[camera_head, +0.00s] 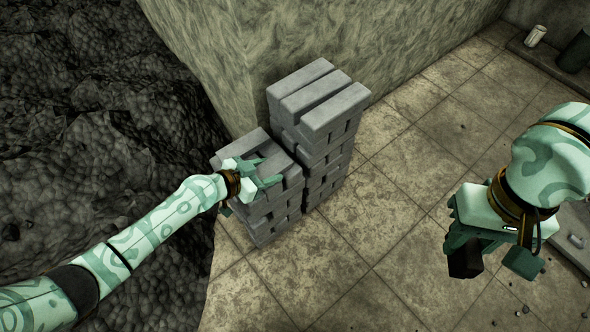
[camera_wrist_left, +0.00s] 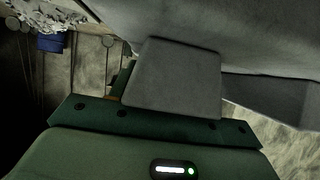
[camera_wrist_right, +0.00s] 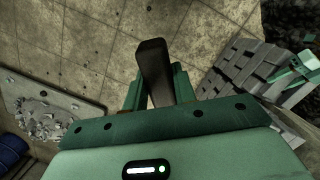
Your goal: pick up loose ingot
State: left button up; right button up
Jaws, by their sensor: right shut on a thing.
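Grey ingots are piled in a tall stack (camera_head: 318,100) and a shorter stack (camera_head: 272,218) in front of it. My left gripper (camera_head: 262,173) is at the top of the shorter stack, its fingers spread apart. In the left wrist view the end of a grey ingot (camera_wrist_left: 175,80) faces the palm and hides most of the fingers. My right gripper (camera_head: 492,262) is away from the stacks, shut on a dark block (camera_head: 465,260). The dark block also stands between the fingers in the right wrist view (camera_wrist_right: 153,70).
A pale stone wall (camera_head: 340,40) rises behind the stacks. A heap of dark rubble (camera_head: 90,130) fills the left. The tiled floor (camera_head: 390,220) between the stacks and my right arm is mostly clear. A small pale cylinder (camera_head: 535,36) stands at the far right.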

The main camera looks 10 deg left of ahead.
pick_arm(q)
jog(key=c, duration=0.6)
jog(key=shift+o, duration=0.2)
